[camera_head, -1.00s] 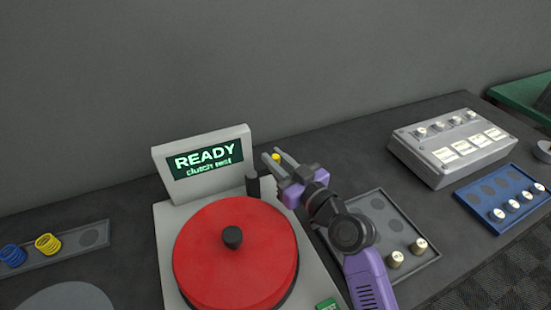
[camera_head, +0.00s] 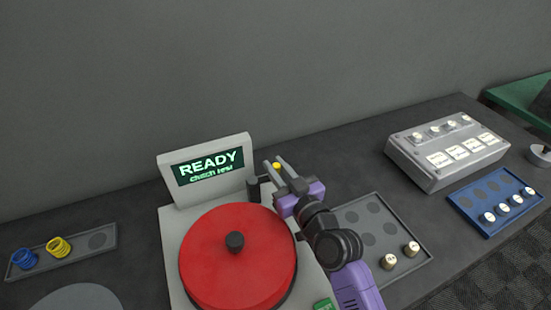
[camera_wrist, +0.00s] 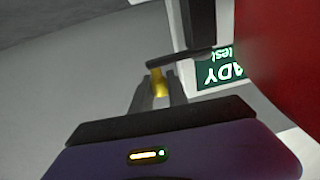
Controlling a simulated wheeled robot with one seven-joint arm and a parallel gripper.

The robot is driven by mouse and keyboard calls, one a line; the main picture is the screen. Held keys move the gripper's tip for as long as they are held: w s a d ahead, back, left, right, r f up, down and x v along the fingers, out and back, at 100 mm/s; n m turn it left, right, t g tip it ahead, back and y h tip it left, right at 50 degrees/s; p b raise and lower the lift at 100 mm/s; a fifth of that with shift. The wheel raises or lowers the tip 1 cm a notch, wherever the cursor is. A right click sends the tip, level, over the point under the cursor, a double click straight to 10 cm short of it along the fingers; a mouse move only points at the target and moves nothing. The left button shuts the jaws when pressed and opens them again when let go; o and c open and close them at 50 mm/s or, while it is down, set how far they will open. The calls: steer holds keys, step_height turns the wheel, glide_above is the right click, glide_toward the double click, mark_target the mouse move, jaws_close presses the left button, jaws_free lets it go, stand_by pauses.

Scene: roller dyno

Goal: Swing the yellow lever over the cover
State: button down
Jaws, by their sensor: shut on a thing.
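The yellow lever shows as a yellow grip (camera_head: 277,166) between my fingers, behind the right side of the machine. In the wrist view the yellow grip (camera_wrist: 159,82) sits between the fingertips, under a dark bar (camera_wrist: 182,58) that runs to a dark upright post (camera_wrist: 197,25). The same post (camera_head: 254,188) stands behind the cover in the head view. The cover is a round red disc (camera_head: 215,265) with a black knob (camera_head: 235,242). The lever's bar lies off to the right of the post, not over the cover. My gripper (camera_head: 275,168) is shut on the yellow grip.
A screen (camera_head: 208,167) reading READY stands behind the cover. A grey tray (camera_head: 352,218) with metal pieces lies right of my arm. A grey box (camera_head: 432,176) and blue tray (camera_head: 468,212) are farther right. A spring tray (camera_head: 80,251) lies left.

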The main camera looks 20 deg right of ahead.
steer(key=shift+s, duration=0.1)
steer(key=c, duration=1.3)
jaws_free()
steer(key=s+b, duration=0.2)
steer(key=s, duration=0.5)
steer(key=shift+s+d+b, duration=0.3)
steer(key=shift+s+d, duration=0.1)
